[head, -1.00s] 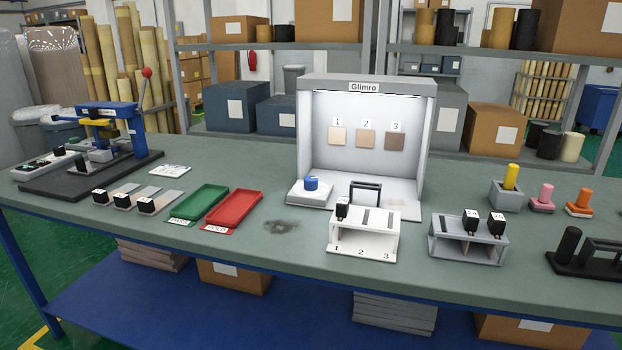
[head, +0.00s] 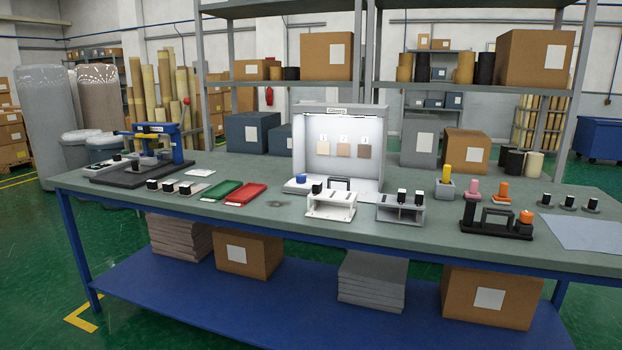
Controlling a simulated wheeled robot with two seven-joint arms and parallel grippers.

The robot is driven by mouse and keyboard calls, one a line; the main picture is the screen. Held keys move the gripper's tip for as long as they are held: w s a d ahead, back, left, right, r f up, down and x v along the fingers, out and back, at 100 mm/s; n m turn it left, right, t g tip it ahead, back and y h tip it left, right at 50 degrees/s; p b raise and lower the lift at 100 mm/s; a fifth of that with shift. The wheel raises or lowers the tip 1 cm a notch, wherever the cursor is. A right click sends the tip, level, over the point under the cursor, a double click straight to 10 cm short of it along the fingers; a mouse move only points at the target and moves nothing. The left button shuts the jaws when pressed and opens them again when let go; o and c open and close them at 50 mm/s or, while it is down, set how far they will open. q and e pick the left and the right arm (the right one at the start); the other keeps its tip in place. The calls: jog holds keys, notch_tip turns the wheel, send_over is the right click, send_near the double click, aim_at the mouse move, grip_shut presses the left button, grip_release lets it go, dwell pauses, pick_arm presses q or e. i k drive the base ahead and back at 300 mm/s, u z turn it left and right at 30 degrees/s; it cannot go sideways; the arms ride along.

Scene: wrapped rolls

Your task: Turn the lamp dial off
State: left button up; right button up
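The grey light booth (head: 384,150), labelled at its top, stands at the back middle of the table. Its inside is brightly lit, and three numbered colour samples hang on its back wall. A blue dial (head: 300,178) sits on a white base at the booth's front left corner. The dial's exact setting is too small to tell. Neither of my grippers shows in the head view.
On the table (head: 130,190), a white slotted stand (head: 331,207) is just in front of the booth, with a grey stand (head: 400,209) to its right. Green (head: 222,189) and red (head: 246,194) trays lie left of the dial. A black rack (head: 497,222) is at right. Green floor is open at front left.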

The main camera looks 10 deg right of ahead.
aim_at(301, 178)
jog(key=z, duration=0.75)
jog(key=i, duration=1.35)
jog(key=u, duration=0.45)
